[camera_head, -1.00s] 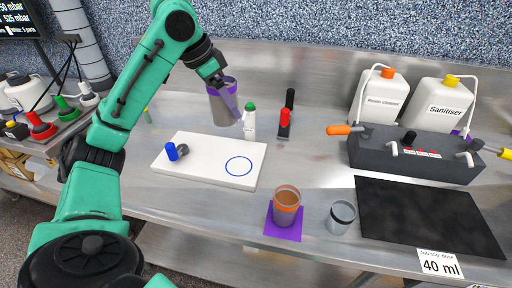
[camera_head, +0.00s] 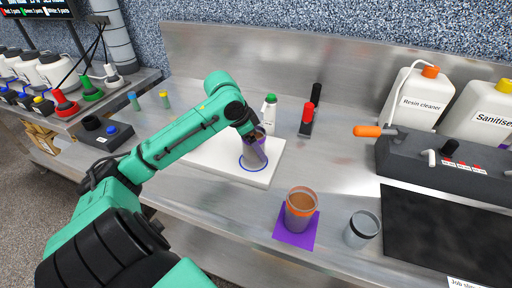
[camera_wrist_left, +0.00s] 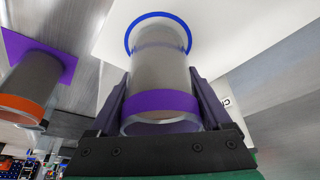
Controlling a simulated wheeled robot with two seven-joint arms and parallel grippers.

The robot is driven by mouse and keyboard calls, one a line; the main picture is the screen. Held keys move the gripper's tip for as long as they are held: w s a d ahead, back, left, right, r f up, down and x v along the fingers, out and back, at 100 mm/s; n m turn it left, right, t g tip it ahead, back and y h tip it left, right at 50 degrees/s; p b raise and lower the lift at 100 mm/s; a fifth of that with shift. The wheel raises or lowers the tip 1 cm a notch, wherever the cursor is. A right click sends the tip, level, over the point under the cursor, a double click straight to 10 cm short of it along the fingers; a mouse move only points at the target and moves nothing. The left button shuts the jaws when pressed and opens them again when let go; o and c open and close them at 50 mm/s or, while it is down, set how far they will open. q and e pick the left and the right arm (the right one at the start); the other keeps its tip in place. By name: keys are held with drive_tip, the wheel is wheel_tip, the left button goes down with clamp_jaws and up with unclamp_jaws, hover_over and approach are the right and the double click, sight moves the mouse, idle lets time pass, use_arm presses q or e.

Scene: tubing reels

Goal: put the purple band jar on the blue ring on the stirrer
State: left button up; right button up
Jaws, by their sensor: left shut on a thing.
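The purple band jar (camera_head: 255,153) is a grey, see-through cup with a purple band near its rim. My left gripper (camera_head: 249,136) is shut on it, with a finger on either side in the left wrist view (camera_wrist_left: 160,95). The jar stands at the blue ring (camera_head: 243,168) on the white stirrer plate (camera_head: 212,150). In the left wrist view the blue ring (camera_wrist_left: 131,35) shows around the jar's base. I cannot tell whether the base touches the plate. My arm hides part of the stirrer. My right gripper is not in view.
An orange-band jar (camera_head: 300,212) with brown contents stands on a purple mat (camera_head: 283,235). A clear empty jar (camera_head: 362,230) stands to its right. A green-capped bottle (camera_head: 269,112) and a red-capped tool (camera_head: 307,117) are behind the stirrer. A dark mat lies at right.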

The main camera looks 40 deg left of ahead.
use_arm(q)
drive_tip(key=shift+f, duration=0.15)
drive_tip(key=o, duration=1.5)
drive_tip(key=shift+o, duration=0.2)
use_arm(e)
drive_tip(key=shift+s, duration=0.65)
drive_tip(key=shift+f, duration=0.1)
use_arm(q)
drive_tip(key=v, duration=1.2)
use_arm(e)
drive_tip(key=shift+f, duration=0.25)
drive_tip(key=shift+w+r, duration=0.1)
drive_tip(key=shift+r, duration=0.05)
